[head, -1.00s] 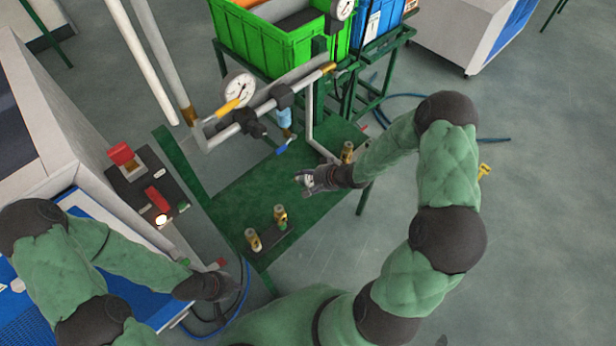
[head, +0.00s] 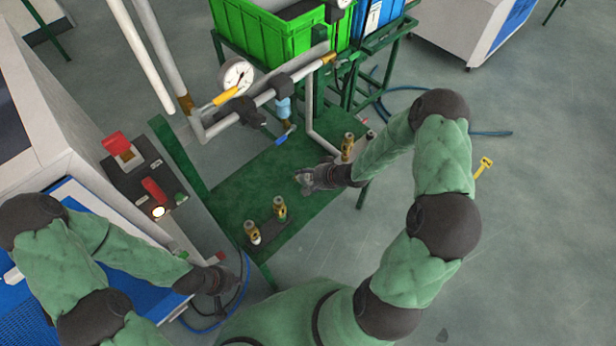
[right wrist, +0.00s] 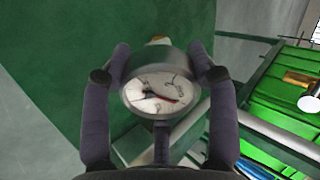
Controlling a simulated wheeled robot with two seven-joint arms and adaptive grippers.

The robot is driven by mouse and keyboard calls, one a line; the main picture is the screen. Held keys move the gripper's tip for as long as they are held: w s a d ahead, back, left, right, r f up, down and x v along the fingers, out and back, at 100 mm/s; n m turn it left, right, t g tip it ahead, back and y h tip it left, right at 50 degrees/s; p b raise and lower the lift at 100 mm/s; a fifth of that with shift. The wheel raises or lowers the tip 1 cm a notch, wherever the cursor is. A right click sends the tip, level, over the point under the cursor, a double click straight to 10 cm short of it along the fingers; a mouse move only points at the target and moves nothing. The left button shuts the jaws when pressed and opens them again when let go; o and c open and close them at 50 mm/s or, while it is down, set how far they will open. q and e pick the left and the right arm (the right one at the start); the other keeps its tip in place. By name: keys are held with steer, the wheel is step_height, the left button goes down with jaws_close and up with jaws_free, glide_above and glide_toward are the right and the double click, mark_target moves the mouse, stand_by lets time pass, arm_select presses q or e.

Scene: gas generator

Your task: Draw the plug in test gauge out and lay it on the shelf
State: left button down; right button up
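The test gauge (right wrist: 160,92), a round grey gauge with a white dial and a red needle, sits between the two fingers of my right gripper (right wrist: 162,72) in the right wrist view. Both fingertips press on its sides. In the head view my right gripper (head: 305,179) is over the green shelf (head: 235,185), and the gauge in it is small and mostly hidden. A pale tip shows behind the gauge in the wrist view; I cannot see it joined to anything. My left gripper (head: 216,281) is low at left beside the shelf; its fingers are too small to read.
Brass fittings (head: 280,208) stand on the shelf's near part, and more (head: 348,146) stand at its right edge. Grey pipework with another gauge (head: 237,75) crosses above the shelf's far side. A green crate (head: 270,40) stands behind. The middle of the shelf is clear.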

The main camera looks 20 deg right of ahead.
steer(key=o, duration=0.5)
steer(key=shift+c, duration=0.2)
steer(key=v, duration=1.2)
